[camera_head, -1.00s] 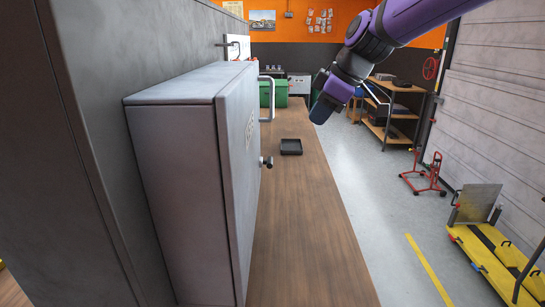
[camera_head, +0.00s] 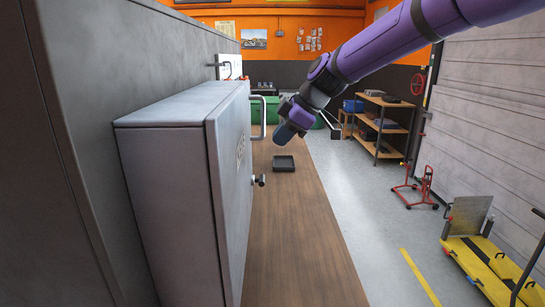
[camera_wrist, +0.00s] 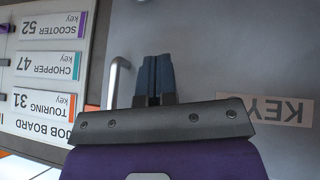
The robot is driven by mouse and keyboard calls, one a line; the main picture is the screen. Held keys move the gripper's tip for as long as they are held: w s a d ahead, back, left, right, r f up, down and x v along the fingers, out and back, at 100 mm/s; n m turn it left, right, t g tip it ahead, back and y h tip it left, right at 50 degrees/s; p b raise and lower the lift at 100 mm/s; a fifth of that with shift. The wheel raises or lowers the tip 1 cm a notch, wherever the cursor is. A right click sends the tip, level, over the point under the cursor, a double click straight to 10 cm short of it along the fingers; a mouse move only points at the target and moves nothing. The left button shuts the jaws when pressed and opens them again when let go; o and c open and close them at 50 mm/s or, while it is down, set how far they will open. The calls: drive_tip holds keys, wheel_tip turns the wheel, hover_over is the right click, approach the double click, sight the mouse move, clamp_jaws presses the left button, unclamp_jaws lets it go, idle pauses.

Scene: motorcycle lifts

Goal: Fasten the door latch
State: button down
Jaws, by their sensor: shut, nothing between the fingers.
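The grey key cabinet (camera_head: 165,195) stands on the wooden bench at the left. Its door (camera_head: 233,190) sits against the body; I cannot tell if it is fully closed. A bar handle (camera_head: 262,117) and, below it, a small latch knob (camera_head: 260,180) stick out from the door. My gripper (camera_head: 283,138) is shut and empty, to the right of the handle and above the latch knob. In the wrist view, my shut fingers (camera_wrist: 155,78) are beside the handle (camera_wrist: 118,82), with the door face (camera_wrist: 225,60) and its KEYS label (camera_wrist: 265,110) behind. The latch knob is not visible there.
A black tray (camera_head: 284,163) lies on the bench (camera_head: 295,240) beyond the latch. A green bin (camera_head: 265,108) stands farther back. A job board (camera_wrist: 45,70) with key labels shows in the wrist view.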

drive_tip(key=d+f+x, duration=0.1)
drive_tip(key=d+x, duration=0.1)
drive_tip(key=x, duration=1)
drive_tip(key=shift+d+f, duration=0.15)
drive_tip(key=shift+f, duration=0.2)
